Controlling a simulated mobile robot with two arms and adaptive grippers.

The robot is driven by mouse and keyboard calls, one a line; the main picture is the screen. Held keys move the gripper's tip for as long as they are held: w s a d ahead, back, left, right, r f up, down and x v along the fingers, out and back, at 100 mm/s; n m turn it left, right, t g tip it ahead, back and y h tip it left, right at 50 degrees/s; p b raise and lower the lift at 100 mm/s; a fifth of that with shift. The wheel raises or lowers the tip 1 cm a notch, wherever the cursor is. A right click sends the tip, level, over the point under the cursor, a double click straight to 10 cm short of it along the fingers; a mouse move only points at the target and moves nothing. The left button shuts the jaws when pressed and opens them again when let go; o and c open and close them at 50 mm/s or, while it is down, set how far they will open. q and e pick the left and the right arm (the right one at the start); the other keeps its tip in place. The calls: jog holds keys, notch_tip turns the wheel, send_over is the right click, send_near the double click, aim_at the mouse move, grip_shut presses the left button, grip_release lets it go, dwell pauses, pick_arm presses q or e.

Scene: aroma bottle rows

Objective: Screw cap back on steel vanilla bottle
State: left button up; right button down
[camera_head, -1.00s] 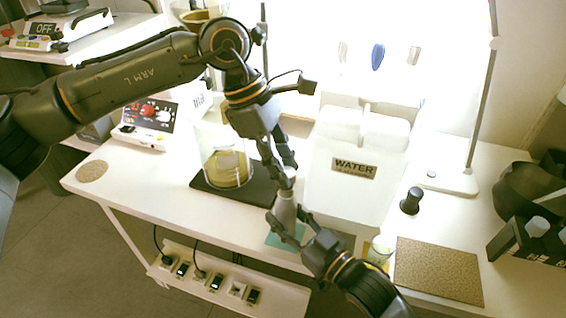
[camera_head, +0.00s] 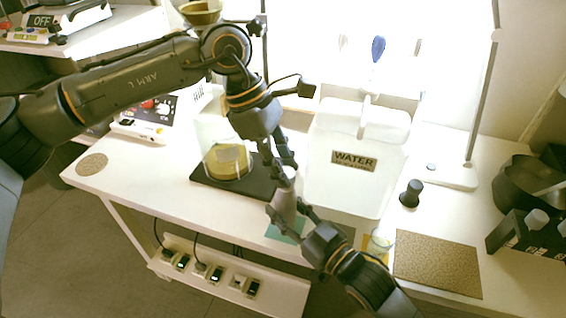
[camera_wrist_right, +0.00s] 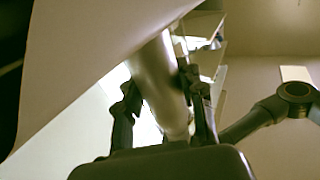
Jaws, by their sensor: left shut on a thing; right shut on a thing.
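The steel vanilla bottle (camera_head: 284,208) is a grey metal cylinder, held upright or nearly so over a small teal mat (camera_head: 284,232). My right gripper (camera_head: 287,212) is shut around its body from the front right. In the right wrist view the bottle (camera_wrist_right: 160,80) stands between the two fingers (camera_wrist_right: 165,110). My left gripper (camera_head: 284,172) comes down from above and is shut at the top of the bottle. The cap is hidden between its fingers, so its seating on the neck cannot be seen.
A white WATER container (camera_head: 350,185) stands just right of the grippers. A glass beaker (camera_head: 226,150) with yellow contents stands on a dark plate (camera_head: 206,186) at left.

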pick_arm(q)
jog(key=shift+f, duration=0.5)
jog(key=m, duration=0.2)
jog(key=m+g, duration=0.1)
jog(key=m, duration=0.1)
jog(key=shift+w+d+g+y, duration=0.15)
jog(key=shift+g+y, duration=0.15)
jog(key=shift+y, duration=0.1)
jog(key=m+g+y, duration=0.1)
jog(key=m, duration=0.3)
jog(key=shift+d+m, duration=0.1)
jog(key=shift+m, duration=0.2)
jog(key=m+y, duration=0.1)
jog(key=m, duration=0.2)
jog(key=shift+w+d+m+g+y, duration=0.1)
jog(key=shift+m+g+y, duration=0.2)
jog(key=shift+m+y, duration=0.1)
jog(key=m+y, duration=0.1)
jog(key=m, duration=0.3)
jog(key=shift+m+y, duration=0.3)
jog(key=shift+y, duration=0.1)
jog(key=o, duration=0.7)
